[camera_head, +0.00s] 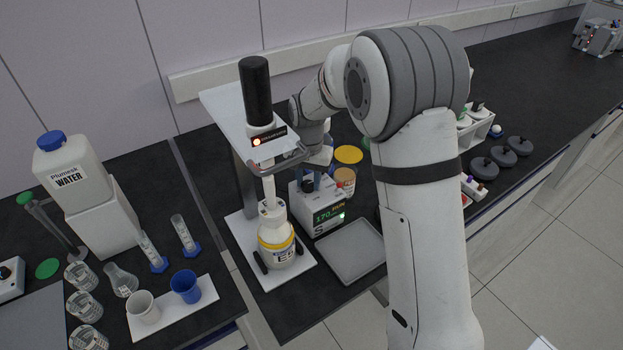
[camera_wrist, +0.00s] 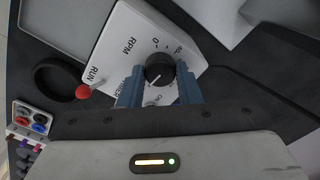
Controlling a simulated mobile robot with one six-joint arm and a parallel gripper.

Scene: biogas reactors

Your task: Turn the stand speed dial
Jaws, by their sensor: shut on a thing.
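The stand speed dial is a black knob (camera_wrist: 158,68) with a white pointer line, on a white controller panel marked RPM, 0 and RUN, in the wrist view. My gripper (camera_wrist: 160,80) has one blue finger on each side of the knob and is shut on it. In the head view the controller box (camera_head: 318,214) stands beside the stirrer stand, with a green display reading about 170 RUN. My gripper (camera_head: 312,180) reaches down to the box top there and partly hides the dial.
The stirrer stand (camera_head: 243,178) holds a bottle with a yellow band (camera_head: 278,246) left of the box. A grey tray (camera_head: 350,252) lies in front. A jar (camera_head: 345,180) with an orange label stands close behind.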

